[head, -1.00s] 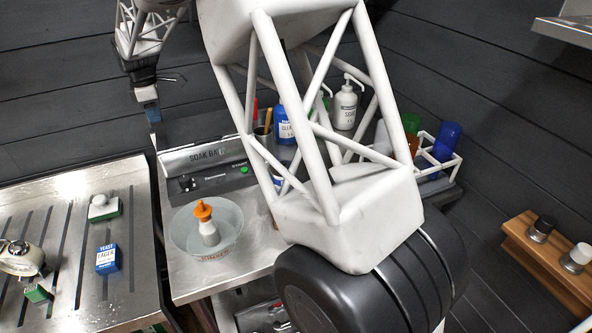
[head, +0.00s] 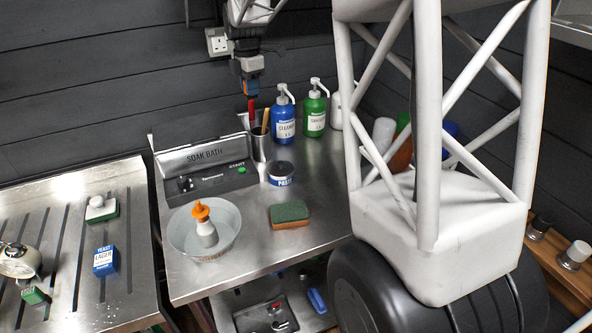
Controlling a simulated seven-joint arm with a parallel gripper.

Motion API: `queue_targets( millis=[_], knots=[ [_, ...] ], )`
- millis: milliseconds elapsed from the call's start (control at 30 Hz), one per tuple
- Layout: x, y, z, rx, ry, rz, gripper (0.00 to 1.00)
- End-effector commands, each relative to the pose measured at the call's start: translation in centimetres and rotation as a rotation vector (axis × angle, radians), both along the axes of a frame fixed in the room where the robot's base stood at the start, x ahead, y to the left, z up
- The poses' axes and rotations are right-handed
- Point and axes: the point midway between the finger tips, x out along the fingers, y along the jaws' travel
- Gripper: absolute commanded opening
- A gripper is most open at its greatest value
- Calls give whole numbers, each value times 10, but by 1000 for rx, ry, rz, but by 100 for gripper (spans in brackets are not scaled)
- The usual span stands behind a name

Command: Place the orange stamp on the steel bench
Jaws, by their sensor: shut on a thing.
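My gripper (head: 251,85) hangs at the back of the steel bench (head: 245,262), above and in front of the wall. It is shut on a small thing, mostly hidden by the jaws.
The bench holds a soak bath (head: 205,168), a bowl (head: 172,232) with an orange-topped bottle (head: 206,230), a paste tin (head: 281,174), a green sponge (head: 289,214), and blue (head: 283,128) and green (head: 314,118) pump bottles. Bare steel lies around the sponge. A ribbed drainboard (head: 75,265) stands left.

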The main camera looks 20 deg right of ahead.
Motion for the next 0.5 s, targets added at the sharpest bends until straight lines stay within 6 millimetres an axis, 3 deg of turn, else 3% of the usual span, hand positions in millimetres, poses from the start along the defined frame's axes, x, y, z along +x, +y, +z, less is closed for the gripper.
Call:
queue_targets(
  millis=[233,500],
  knots=[
    [-26,-48,5,0,0,18,0],
    [-53,-82,-31,0,3,-77,0]
  ],
)
